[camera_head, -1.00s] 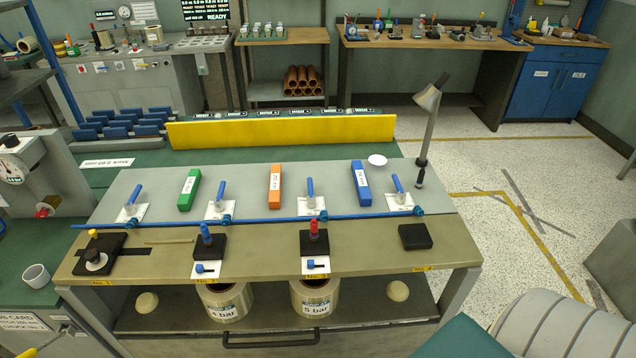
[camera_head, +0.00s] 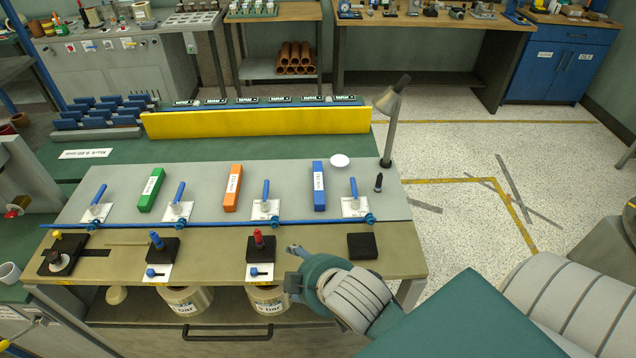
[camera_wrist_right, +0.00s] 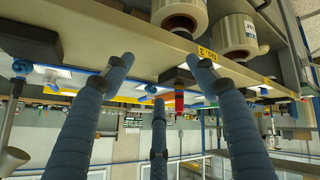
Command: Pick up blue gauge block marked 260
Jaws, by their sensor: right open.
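The blue gauge block (camera_head: 319,190) lies on the grey panel of the bench in the head view, right of the orange block. It has a white label whose marking is too small to read. My right gripper (camera_head: 291,268) is at the bench's front edge, nearer to me than the block and well apart from it. Its fingers are spread, with nothing between them. In the right wrist view, the open gripper (camera_wrist_right: 158,75) shows three dark blue fingers near the bench's edge. I cannot make out the blue block there. My left gripper is not in view.
A green block (camera_head: 151,190) and an orange block (camera_head: 233,188) lie to the left. Blue-handled valves and a blue pipe (camera_head: 210,223) run in front of the blocks. A red-topped fixture (camera_head: 259,246) and a black pad (camera_head: 363,246) flank the gripper. A lamp (camera_head: 388,130) stands at right.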

